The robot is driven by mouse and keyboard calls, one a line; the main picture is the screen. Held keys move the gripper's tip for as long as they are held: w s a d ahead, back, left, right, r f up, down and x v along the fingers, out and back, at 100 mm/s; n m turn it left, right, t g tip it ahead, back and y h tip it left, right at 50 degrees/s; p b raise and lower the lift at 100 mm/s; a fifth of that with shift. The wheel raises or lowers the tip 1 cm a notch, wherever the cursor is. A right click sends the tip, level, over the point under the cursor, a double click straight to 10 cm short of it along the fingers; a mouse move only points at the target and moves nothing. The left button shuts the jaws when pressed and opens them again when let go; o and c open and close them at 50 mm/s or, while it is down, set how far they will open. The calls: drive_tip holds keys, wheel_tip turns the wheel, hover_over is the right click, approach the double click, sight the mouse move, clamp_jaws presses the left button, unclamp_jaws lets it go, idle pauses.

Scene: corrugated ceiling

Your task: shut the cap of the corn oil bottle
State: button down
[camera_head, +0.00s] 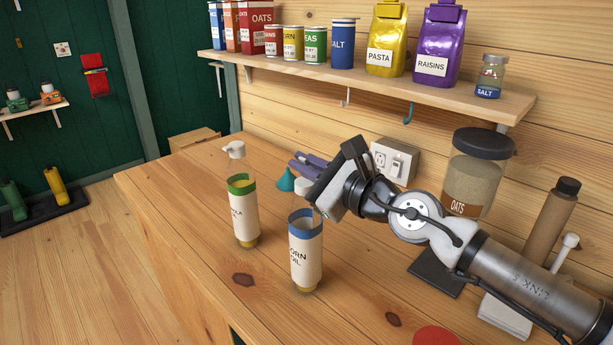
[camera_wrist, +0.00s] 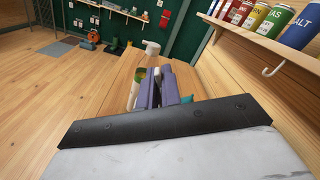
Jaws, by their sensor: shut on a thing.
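The corn oil bottle (camera_head: 306,258) stands upright on the wooden counter, with a pale label and a blue band at its top. Its white cap (camera_head: 303,187) shows raised above the bottle's top, clear of the rim, and partly overlapped by my gripper. My gripper (camera_head: 300,164) is above and behind the bottle, its purple fingers pointing to the back left. The corn oil bottle is hidden in that view.
A similar bottle with a green band (camera_head: 244,212) stands to the left, its white cap (camera_head: 235,149) raised. A teal cone (camera_head: 286,181) is behind the fingers. An oats jar (camera_head: 472,180) stands at right. A shelf (camera_head: 400,88) with packages hangs above. The counter's front is mostly clear.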

drive_tip(key=shift+s+a+f+n+b, duration=0.15)
drive_tip(key=shift+f+n+b, duration=0.65)
drive_tip(key=shift+b, duration=1.6)
drive_tip(key=shift+a+r+n+b, duration=0.1)
drive_tip(key=shift+r+n+b, duration=0.1)
drive_tip(key=shift+n+b, duration=0.55)
drive_tip(key=shift+s+r+b, duration=0.1)
drive_tip(key=shift+r+b, duration=0.05)
drive_tip(key=shift+b, duration=0.25)
drive_tip(key=shift+r, duration=0.1)
drive_tip(key=c, duration=1.6)
unclamp_jaws()
drive_tip(key=b+v, duration=0.3)
drive_tip(key=v, duration=1.1)
drive_tip(key=shift+r+b, duration=0.1)
drive_tip(key=shift+b, duration=0.2)
drive_tip(key=shift+a, duration=0.1)
